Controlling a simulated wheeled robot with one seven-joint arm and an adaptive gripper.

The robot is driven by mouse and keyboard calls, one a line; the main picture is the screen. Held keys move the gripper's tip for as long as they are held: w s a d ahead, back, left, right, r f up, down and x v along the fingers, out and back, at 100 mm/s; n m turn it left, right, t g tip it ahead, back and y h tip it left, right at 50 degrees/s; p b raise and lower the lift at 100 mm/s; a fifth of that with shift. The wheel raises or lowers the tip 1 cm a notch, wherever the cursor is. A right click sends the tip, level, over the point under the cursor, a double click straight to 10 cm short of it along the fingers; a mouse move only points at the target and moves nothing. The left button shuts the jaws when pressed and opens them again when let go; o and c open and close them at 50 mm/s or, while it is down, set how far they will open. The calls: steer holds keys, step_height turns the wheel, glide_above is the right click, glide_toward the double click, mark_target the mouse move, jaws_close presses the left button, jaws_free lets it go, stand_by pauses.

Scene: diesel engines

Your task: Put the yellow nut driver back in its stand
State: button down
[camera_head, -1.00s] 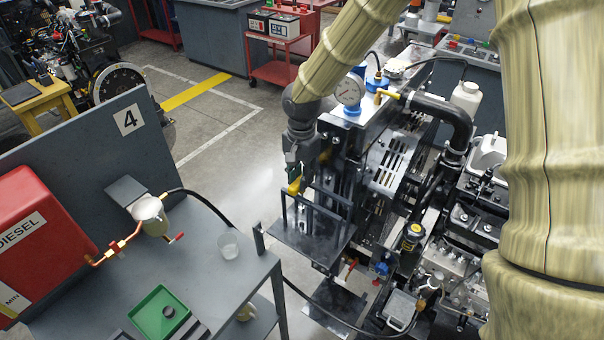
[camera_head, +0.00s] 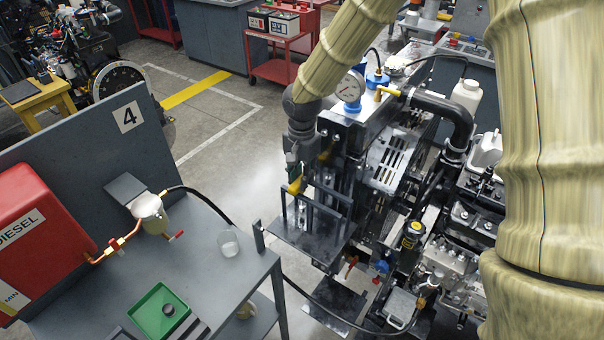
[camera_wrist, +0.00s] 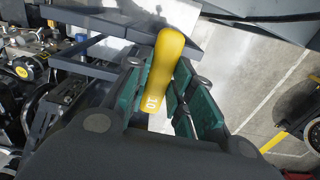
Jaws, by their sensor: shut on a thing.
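My gripper (camera_head: 296,172) hangs at the end of the arm, pointing down, and is shut on the yellow nut driver (camera_head: 295,186). In the wrist view the driver's yellow handle (camera_wrist: 167,58), marked "10", lies between the teal finger pads of my gripper (camera_wrist: 165,100). Its lower shaft is hard to make out. The stand (camera_head: 318,206) is a dark frame with upright posts and bars on a dark shelf by the engine. The driver appears just above and at the left rear of the stand in the head view. I cannot tell whether they touch.
The engine (camera_head: 395,165) with a pressure gauge (camera_head: 350,87) stands close on the right of my gripper. A grey bench (camera_head: 215,275) with a clear cup (camera_head: 229,243) and a green tray (camera_head: 160,312) is at lower left. Open floor (camera_head: 225,150) lies to the left.

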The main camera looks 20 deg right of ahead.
steer(key=shift+f, duration=0.1)
steer(key=c, duration=1.2)
jaws_free()
steer(key=shift+o, duration=0.2)
steer(key=o, duration=0.4)
steer(key=shift+c, duration=0.2)
steer(key=shift+r+p, duration=1.3)
steer(key=shift+r, duration=0.5)
steer(key=shift+r+p, duration=1)
steer(key=shift+r, duration=0.7)
step_height(320, 180, up, 3)
steer(key=shift+f, duration=0.2)
